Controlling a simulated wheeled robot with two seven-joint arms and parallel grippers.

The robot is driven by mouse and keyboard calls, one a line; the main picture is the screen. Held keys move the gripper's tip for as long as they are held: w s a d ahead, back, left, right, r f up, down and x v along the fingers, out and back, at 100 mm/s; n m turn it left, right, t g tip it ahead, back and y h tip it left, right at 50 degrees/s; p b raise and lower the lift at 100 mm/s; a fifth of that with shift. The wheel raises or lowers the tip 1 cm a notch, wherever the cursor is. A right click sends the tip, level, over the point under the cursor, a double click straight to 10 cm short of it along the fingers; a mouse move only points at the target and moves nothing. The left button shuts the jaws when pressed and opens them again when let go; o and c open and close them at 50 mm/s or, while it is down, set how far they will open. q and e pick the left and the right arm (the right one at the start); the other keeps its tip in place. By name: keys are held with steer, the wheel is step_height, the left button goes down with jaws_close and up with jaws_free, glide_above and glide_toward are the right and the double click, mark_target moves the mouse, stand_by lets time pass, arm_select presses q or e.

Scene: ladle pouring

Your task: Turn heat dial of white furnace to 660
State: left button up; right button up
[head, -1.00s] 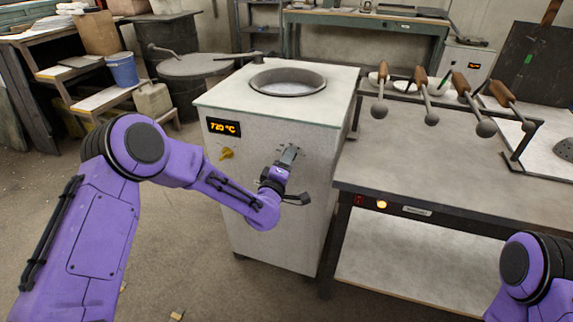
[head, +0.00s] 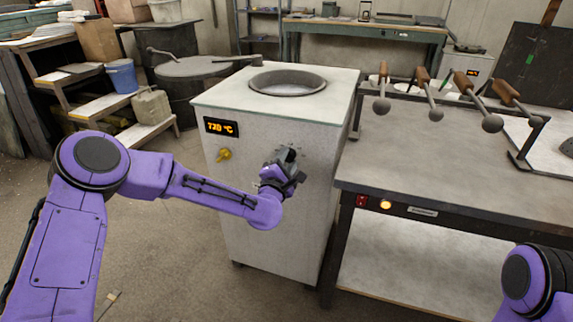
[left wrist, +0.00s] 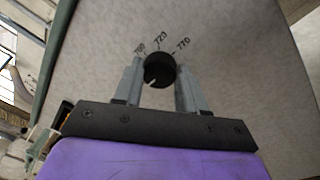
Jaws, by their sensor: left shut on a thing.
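The white furnace (head: 262,220) stands in the middle of the head view, with a round open pot in its top. Its display (head: 221,127) reads about 720 °C in orange. My left gripper (head: 290,158) is at the right part of its front face and covers the heat dial there. In the left wrist view, the black round heat dial (left wrist: 160,69) sits between the two grey fingers of my left gripper (left wrist: 160,76), which are shut on it. Its pale mark points to the lower left. Printed numbers, including 720 and 770, stand above it. My right gripper is out of view.
A yellow knob (head: 224,154) sits under the display. A metal table (head: 420,165) stands close on the right, with a rack of several wooden-handled ladles (head: 437,114). A black barrel (head: 185,90) stands behind left. The floor before the furnace is clear.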

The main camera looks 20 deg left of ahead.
arm_select(q)
steer(key=shift+n, duration=0.3)
stand_by(0.4)
steer(key=o, duration=1.1)
steer(key=shift+c, duration=0.2)
steer(key=shift+s, duration=0.15)
steer(key=s, duration=1)
steer(key=shift+s+f+b, duration=0.15)
steer(key=shift+f+b, duration=0.1)
steer(key=shift+b, duration=0.1)
